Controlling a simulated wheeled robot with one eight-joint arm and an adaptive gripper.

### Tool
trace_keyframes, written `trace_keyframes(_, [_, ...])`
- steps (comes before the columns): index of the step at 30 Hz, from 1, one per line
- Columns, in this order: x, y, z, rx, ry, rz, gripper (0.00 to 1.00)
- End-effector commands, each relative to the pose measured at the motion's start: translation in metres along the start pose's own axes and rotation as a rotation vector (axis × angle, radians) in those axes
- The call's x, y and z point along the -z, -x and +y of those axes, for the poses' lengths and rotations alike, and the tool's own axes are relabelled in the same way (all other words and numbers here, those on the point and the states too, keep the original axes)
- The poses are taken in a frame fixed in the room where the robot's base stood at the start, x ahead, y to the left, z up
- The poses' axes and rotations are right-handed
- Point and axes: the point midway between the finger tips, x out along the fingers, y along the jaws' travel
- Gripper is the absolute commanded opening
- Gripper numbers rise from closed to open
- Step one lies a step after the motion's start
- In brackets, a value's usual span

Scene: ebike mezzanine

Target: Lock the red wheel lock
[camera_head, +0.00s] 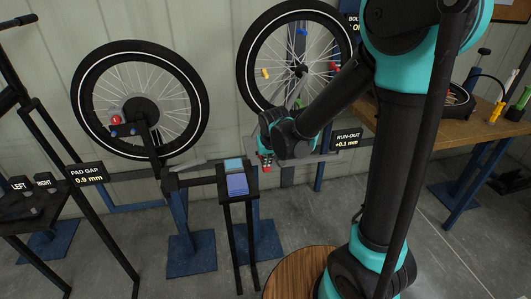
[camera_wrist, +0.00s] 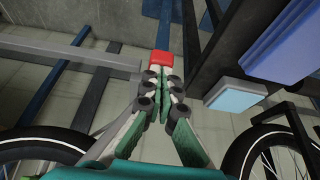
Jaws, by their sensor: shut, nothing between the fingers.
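A red block, which looks like the wheel lock (camera_wrist: 161,61), is at the tips of my gripper (camera_wrist: 160,88) in the wrist view. The fingers are shut with nothing between them, and the block lies just beyond them; I cannot tell whether they touch. In the head view my gripper (camera_head: 266,158) is low in front of the right-hand wheel (camera_head: 243,68), beside the stand bar, with a little red showing at it. Most of the block is hidden there by the gripper and arm.
A left wheel (camera_head: 80,100) in a stand has a red knob (camera_head: 115,120) near its hub. A post with a blue pad (camera_head: 237,185) stands just left of my gripper. A wooden workbench (camera_head: 430,125) is at right. A RUN-OUT sign (camera_head: 347,139) reads +0.1 mm.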

Motion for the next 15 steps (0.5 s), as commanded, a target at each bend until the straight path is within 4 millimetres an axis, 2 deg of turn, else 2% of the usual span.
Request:
trace_keyframes(9, [-0.019, -0.025, 0.0, 0.0, 0.0, 0.01, 0.0])
trace_keyframes(15, [-0.023, -0.029, 0.0, 0.0, 0.0, 0.009, 0.0])
